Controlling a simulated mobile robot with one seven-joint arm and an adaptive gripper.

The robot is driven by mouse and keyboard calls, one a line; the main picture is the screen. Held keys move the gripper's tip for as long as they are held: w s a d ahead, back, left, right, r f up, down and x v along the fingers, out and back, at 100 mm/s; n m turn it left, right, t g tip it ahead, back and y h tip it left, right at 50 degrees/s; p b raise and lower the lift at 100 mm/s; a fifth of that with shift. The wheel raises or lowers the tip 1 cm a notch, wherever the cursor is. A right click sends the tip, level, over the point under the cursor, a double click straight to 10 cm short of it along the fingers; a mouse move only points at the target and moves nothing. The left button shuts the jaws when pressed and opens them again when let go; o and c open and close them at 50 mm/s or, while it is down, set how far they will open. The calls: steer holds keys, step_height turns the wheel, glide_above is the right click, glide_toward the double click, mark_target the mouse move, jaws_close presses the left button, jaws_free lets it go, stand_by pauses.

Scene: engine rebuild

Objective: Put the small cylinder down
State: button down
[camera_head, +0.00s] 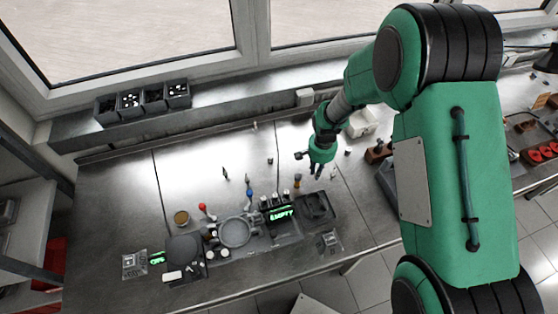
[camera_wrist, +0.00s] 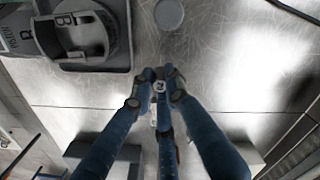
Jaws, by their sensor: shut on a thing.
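My gripper (camera_head: 316,170) hangs over the right part of the steel workbench in the head view. In the wrist view my gripper (camera_wrist: 160,80) has blue jointed fingers whose tips are closed together around a small cylinder (camera_wrist: 160,86). Only the cylinder's pale round end shows between the tips; its sides are mostly hidden by the fingers. In the head view it is too small to make out. I cannot tell whether it touches the bench.
A grey round piece (camera_wrist: 169,15) is on the bench beyond the fingertips. A grey fixture with a ring (camera_wrist: 85,40) is at upper left in the wrist view. The head view shows a dark tray (camera_head: 317,208) and a grey round dish (camera_head: 235,232). Bare bench (camera_head: 200,165) lies left.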

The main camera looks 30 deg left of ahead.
steer(key=shift+r, duration=0.1)
steer(key=shift+r, duration=0.6)
step_height(320, 180, up, 4)
steer(key=shift+f, duration=0.1)
steer(key=s+a+b, duration=0.1)
steer(key=s+a, duration=0.6)
steer(key=a, duration=0.5)
steer(key=s+a+b, duration=0.1)
steer(key=s+a, duration=0.6)
steer(key=a, duration=0.5)
steer(key=s+a+b, duration=0.1)
steer(key=s+a, duration=0.7)
steer(key=a, duration=0.4)
steer(key=shift+w+d+f, duration=0.1)
steer(key=shift+w+f, duration=0.05)
steer(key=shift+f, duration=0.7)
steer(key=shift+w+d+f, duration=0.1)
steer(key=shift+w+f, duration=0.05)
steer(key=shift+f, duration=0.65)
steer(key=shift+w+d+f, duration=0.1)
steer(key=shift+w+f, duration=0.05)
steer(key=shift+f, duration=0.7)
